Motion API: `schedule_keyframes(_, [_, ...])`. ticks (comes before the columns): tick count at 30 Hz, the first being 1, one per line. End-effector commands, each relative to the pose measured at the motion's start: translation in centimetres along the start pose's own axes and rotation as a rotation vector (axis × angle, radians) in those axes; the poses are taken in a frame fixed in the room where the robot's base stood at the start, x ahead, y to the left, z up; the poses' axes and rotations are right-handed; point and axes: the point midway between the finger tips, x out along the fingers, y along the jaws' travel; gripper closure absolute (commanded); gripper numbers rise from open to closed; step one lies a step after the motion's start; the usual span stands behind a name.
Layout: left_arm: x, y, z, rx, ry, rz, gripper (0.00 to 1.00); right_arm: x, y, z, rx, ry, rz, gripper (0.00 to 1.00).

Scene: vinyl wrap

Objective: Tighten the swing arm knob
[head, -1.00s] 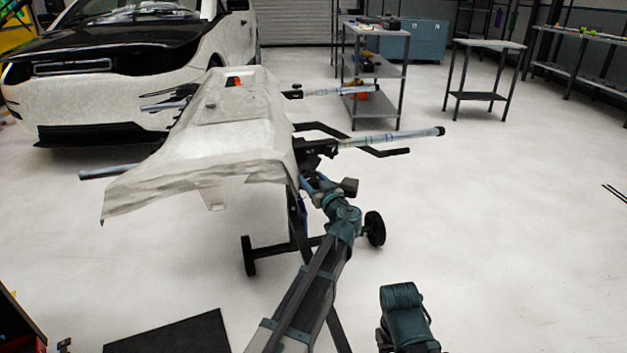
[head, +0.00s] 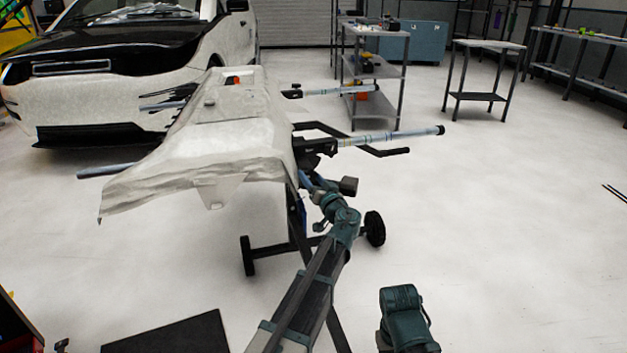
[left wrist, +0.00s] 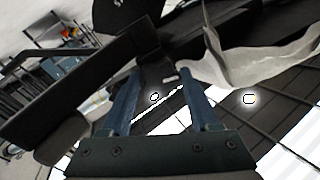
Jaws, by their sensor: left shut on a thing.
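The stand's swing arm (head: 392,137) is a grey padded bar with a black end cap, reaching right from the stand in the head view. A dark clamp (head: 318,146) sits at its inner end. My left gripper (head: 309,183) is below this clamp, under the right edge of the panel. In the left wrist view its two blue fingers (left wrist: 166,78) are shut on a dark part, the swing arm knob (left wrist: 155,72). The knob's outline is hard to separate from the black frame around it. My right gripper is out of view.
A pale covered panel (head: 235,135) lies on the stand, its edge overhanging near my left gripper. The stand has wheeled feet (head: 374,228). A car (head: 130,70) is behind at left. A shelf cart (head: 375,80) and small table (head: 487,45) stand at back.

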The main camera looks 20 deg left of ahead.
Motion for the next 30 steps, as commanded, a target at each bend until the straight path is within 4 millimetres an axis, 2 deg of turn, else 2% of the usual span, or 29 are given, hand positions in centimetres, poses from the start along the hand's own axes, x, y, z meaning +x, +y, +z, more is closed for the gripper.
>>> schedule_keyframes(12, [0.08,-0.10,0.02,0.193,0.025,-0.002,0.94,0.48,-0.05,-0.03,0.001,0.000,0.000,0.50])
schedule_keyframes(29, [0.11,-0.16,-0.01,0.222,0.029,-0.003,0.94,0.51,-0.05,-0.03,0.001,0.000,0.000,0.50])
schedule_keyframes(30, [0.11,-0.16,0.00,0.222,0.028,-0.003,0.33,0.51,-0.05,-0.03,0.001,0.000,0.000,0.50])
